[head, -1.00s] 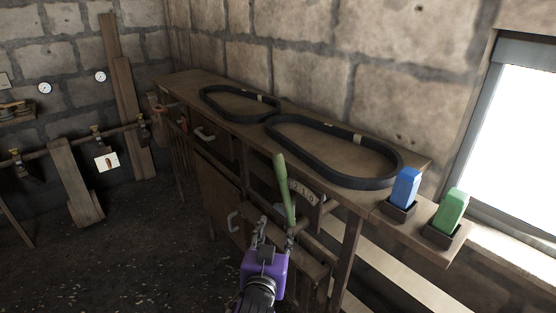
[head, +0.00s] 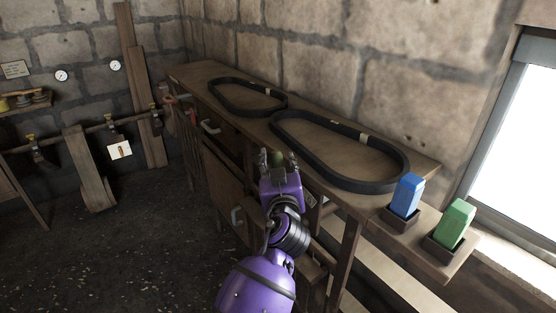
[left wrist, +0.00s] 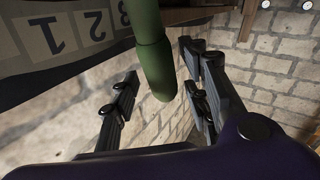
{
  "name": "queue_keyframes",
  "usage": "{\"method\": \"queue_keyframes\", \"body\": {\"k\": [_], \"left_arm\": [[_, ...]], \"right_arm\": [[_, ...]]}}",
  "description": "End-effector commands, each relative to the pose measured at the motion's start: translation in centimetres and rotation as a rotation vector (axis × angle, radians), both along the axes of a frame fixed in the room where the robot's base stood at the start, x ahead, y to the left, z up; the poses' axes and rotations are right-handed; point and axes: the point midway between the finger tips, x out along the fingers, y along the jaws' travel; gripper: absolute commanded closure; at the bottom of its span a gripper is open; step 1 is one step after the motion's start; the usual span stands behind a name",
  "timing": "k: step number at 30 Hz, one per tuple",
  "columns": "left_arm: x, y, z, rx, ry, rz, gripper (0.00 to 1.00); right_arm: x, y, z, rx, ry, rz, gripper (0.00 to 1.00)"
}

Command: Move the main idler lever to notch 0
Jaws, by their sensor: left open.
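The lever's green handle (left wrist: 152,50) comes down from the top of the left wrist view, and its rounded end lies between my left gripper's open fingers (left wrist: 162,100). I see a gap on each side of the handle. In the head view my left gripper (head: 277,160) is in front of the bench, and only a small green part of the handle (head: 277,157) shows between the fingers. The number plate (left wrist: 60,38) beside the handle shows 1, 2 and part of another digit. The lever's lower part and its notch are hidden. My right gripper is not in view.
Two black belts (head: 288,140) lie on the wooden bench (head: 205,72). A blue block (head: 407,194) and a green block (head: 455,222) stand in holders at the bench's right end. A stone wall is behind. The floor (head: 150,240) at left is clear.

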Motion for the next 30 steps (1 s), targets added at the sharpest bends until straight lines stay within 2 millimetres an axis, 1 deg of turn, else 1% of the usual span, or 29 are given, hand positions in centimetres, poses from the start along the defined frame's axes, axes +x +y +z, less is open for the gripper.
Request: {"method": "queue_keyframes", "body": {"k": [1, 4, 12, 13, 22, 23, 30], "left_arm": [[0.55, 0.09, 0.11, 0.003, -0.001, 0.000, 0.58], [1.18, 0.18, 0.01, 0.001, 0.000, 0.001, 0.58], [1.37, 0.20, -0.13, 0.000, 0.002, 0.002, 0.58], [1.37, 0.20, -0.13, 0.000, 0.002, 0.002, 0.59], [1.34, 0.17, -0.13, 0.000, 0.002, 0.001, 0.98], [1.34, 0.17, -0.13, 0.000, 0.002, 0.001, 1.00], [1.34, 0.15, -0.13, 0.001, 0.002, 0.001, 1.00]], "right_arm": [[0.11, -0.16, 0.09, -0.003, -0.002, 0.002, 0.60], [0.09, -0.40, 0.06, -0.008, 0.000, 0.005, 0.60], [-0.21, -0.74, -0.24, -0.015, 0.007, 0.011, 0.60], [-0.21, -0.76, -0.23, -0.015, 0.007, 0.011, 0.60], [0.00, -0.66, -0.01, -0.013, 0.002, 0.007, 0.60], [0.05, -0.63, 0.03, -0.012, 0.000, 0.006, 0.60], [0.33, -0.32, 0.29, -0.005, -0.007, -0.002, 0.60]]}}
